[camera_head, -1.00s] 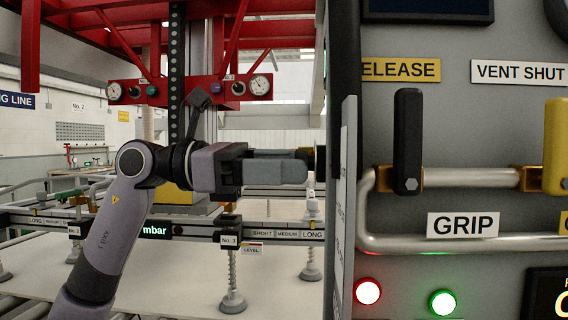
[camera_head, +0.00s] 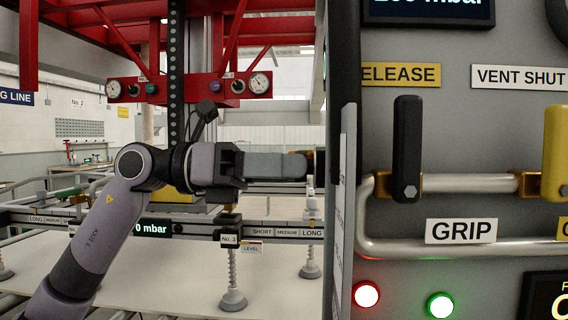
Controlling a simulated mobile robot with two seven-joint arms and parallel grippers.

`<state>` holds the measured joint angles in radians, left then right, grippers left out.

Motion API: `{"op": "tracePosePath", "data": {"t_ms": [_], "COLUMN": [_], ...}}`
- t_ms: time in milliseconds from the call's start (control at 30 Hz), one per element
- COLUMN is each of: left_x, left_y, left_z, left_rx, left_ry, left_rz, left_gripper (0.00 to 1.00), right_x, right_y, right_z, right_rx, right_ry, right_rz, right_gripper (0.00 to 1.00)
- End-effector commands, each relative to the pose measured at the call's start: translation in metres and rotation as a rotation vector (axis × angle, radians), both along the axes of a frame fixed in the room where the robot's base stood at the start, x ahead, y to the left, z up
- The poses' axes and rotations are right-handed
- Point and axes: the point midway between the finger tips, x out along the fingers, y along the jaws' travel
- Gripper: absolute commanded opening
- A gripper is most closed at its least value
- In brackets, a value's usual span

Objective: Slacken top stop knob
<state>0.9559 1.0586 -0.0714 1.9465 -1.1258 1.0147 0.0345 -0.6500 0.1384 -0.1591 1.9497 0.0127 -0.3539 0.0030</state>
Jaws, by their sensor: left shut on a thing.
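My left gripper (camera_head: 304,164) reaches in from the left, its fingers pointing right at the side edge of the grey panel. It is shut on a small dark piece (camera_head: 319,161) at that edge, which looks to be the top stop knob. The fingers and the panel edge hide most of this knob, so its shape and angle do not show. My right gripper is not in view.
The grey control panel (camera_head: 450,110) fills the right, with a black lever (camera_head: 407,150), a yellow lever (camera_head: 556,150) and pipes (camera_head: 455,183). The red gantry frame (camera_head: 235,90) and several suction cups (camera_head: 232,299) stand behind my left arm.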

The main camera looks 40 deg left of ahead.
Motion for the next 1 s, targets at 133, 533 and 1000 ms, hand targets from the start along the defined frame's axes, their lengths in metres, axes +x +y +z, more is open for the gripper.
{"op": "tracePosePath", "data": {"t_ms": [133,533,1000], "left_x": [0.0,-0.0006,-0.0006], "left_y": [0.0002,0.0,0.0], "left_z": [0.0008,0.0009,0.0008], "left_rx": [-0.046,-0.112,-0.116], "left_ry": [0.08,0.182,0.186], "left_rz": [0.001,0.001,0.001], "left_gripper": [0.11,0.11,0.64], "right_x": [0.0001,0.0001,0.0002], "right_y": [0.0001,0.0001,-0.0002], "right_z": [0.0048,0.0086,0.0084], "right_rx": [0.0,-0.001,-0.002], "right_ry": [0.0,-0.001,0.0], "right_rz": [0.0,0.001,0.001], "right_gripper": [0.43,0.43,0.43]}}
